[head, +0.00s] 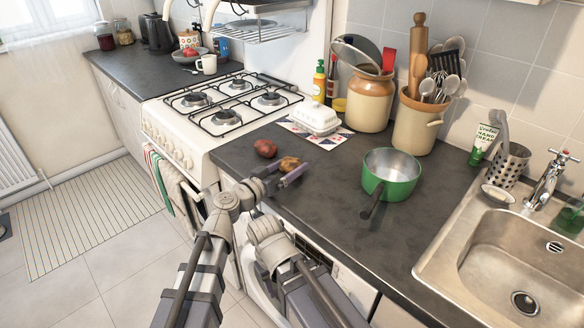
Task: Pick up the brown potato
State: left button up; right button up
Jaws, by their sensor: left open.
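The brown potato (290,163) lies on the dark counter near its front edge, just beyond my left gripper (284,175). The jaws of the left gripper are open at the near side of the potato and hide a small part of it. I cannot tell whether they touch it. A reddish, darker potato (265,148) lies a little behind and to the left. My right gripper is not in view.
A green saucepan (392,175) stands to the right, its handle toward the front edge. The gas stove (225,115) is left, the sink (510,260) right. Utensil crocks (417,120) stand at the wall.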

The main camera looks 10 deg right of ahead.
pick_arm(q)
jog(key=shift+x, duration=0.8)
jog(key=c, duration=1.1)
